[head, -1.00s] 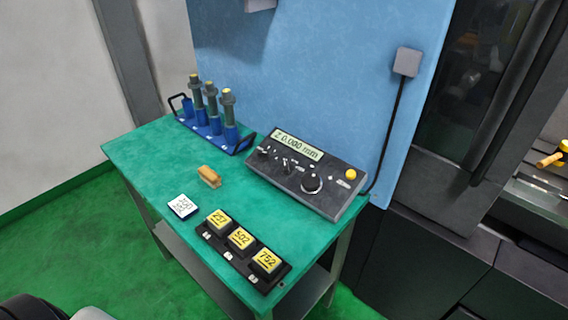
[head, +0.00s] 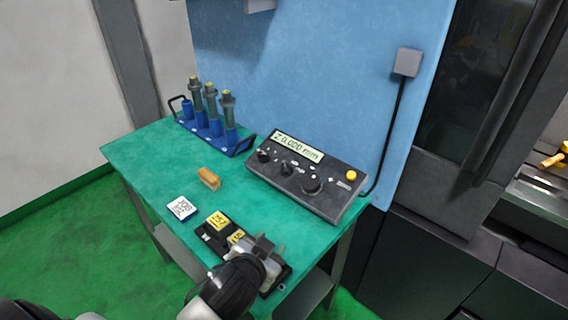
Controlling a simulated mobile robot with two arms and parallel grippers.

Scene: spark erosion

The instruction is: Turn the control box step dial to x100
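The dark grey control box (head: 325,200) sits at the back right of the green table, its display reading Z 0.000 mm. Its sloped face has three black knobs: a left one (head: 264,155), a middle one (head: 287,168) and a larger right one (head: 312,185). The knob labels and pointers are too small to read, so I cannot tell the step setting. My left gripper (head: 272,246) is over the block holder at the table's front, short of the control box and apart from it. Its fingers look parted, with nothing seen between them. My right gripper is not in view.
A black holder (head: 213,241) with yellow-topped blocks is partly hidden under my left gripper. A yellow button (head: 351,174) is on the box.

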